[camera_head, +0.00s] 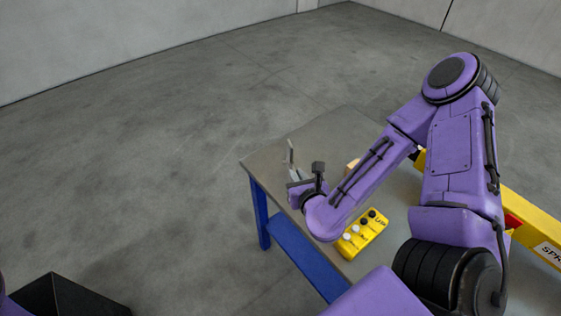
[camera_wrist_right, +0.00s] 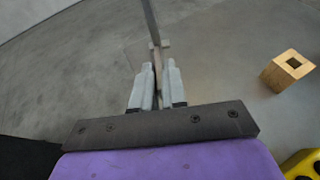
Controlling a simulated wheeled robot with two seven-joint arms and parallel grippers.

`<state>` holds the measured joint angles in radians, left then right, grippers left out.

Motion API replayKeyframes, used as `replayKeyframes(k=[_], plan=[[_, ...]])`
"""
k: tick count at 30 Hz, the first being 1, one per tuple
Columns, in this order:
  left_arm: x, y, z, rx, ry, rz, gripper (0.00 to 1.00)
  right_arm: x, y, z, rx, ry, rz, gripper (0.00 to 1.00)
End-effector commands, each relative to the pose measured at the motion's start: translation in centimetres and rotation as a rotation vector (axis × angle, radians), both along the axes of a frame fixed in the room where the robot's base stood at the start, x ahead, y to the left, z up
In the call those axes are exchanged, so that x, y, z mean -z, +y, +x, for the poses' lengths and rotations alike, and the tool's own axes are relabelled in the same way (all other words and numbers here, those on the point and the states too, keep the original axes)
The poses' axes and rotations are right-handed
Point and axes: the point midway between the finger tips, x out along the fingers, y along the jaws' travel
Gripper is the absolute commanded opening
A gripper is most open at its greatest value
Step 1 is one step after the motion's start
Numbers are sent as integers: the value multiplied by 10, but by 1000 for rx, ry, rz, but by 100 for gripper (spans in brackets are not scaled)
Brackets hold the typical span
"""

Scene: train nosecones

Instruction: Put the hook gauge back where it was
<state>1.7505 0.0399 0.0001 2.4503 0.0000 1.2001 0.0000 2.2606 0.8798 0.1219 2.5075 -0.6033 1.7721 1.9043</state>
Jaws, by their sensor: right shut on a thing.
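The hook gauge (camera_wrist_right: 151,22) is a thin grey metal strip with a short crosspiece near my fingertips. My right gripper (camera_wrist_right: 157,75) is shut on it, and the strip points away from the fingers. In the head view, the gauge (camera_head: 290,151) stands up from my right gripper (camera_head: 294,174), over the far left part of the grey table (camera_head: 335,125). I cannot tell whether the gauge touches the tabletop. Its lower part is hidden between the fingers. My left gripper does not show.
A wooden block with a square hole (camera_wrist_right: 288,70) sits right of the gripper. A yellow box with several knobs (camera_head: 363,234) lies on the table, near my forearm. A yellow beam (camera_head: 530,232) runs along the right. The table's left corner is clear.

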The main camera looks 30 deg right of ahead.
Motion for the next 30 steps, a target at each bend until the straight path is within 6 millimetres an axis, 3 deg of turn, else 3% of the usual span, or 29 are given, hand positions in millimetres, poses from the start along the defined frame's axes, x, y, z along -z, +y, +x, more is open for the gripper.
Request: replayKeyframes(k=[5, 9, 20, 21, 23, 30], plan=[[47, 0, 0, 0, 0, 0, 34, 24, -11, 18, 10, -12, 1, 0], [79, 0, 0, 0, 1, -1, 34, 28, -14, 32, 8, -10, -5, 0], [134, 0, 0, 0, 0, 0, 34, 40, -25, 63, 8, -6, -2, 0], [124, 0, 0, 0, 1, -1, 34, 35, -27, 69, 6, -1, -4, 0], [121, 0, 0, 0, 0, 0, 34, 40, -31, 79, 8, 1, -4, 0], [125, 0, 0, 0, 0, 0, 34, 78, -40, 111, 7, 3, -4, 0]])
